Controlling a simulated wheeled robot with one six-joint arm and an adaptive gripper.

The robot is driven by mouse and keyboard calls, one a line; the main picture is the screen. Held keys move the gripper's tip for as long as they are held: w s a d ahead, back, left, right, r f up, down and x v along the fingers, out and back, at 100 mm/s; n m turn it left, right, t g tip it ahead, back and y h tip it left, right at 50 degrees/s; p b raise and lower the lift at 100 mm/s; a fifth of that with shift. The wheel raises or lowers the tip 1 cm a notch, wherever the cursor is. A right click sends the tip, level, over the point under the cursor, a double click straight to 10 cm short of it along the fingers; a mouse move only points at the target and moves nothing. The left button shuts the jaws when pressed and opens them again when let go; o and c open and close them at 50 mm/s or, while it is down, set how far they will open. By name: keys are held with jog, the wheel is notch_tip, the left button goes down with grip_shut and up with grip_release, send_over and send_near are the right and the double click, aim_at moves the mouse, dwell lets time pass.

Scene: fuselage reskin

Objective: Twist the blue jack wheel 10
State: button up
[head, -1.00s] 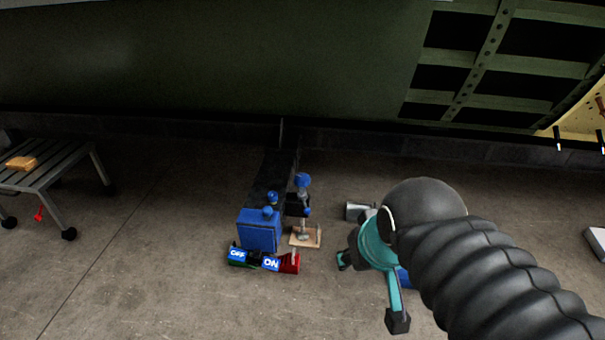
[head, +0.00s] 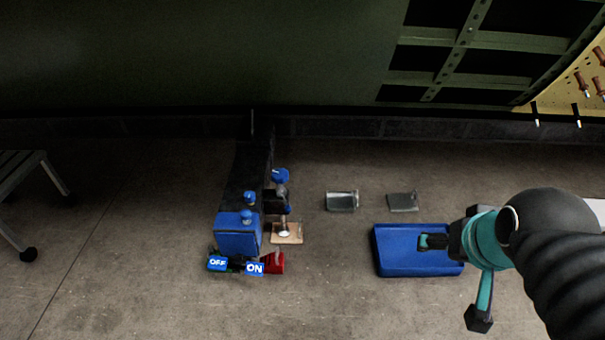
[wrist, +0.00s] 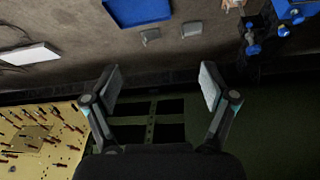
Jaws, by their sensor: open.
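The jack (head: 284,220) stands upright on a small wooden board left of centre in the head view. A blue wheel (head: 280,175) sits at its top, and smaller blue parts show lower down. My gripper (head: 432,241) is well to the right of the jack, over the blue tray, and touches neither the wheel nor the jack. In the wrist view my gripper (wrist: 160,76) has its fingers wide apart with nothing between them. Blue parts of the jack group (wrist: 285,12) show at that view's upper right, partly cut off, so I cannot tell which is the wheel.
A blue box (head: 238,236) with blue knobs stands just left of the jack. OFF and ON labels (head: 236,265) lie in front. The blue tray (head: 390,265) and two grey metal pieces (head: 341,201) are to the right. Floor between jack and tray is clear.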

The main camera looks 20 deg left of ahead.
jog(key=w+a+f+n+t+y, duration=0.1)
jog(key=w+a, duration=0.3)
jog(key=w, duration=0.4)
jog(key=w+a+f+t+y, duration=0.1)
jog(key=w+a+f+t, duration=0.1)
jog(key=w+a, duration=0.45)
jog(key=w+a+f+n+t+y, duration=0.25)
jog(key=w+a+f, duration=0.55)
jog(key=w+a, duration=0.45)
jog(key=n+t+y, duration=0.1)
jog(key=t+y, duration=0.2)
jog(key=t, duration=0.1)
send_near(282, 182)
jog(key=x, duration=1.2)
jog(key=shift+w+a, duration=0.2)
jog(key=c, duration=1.2)
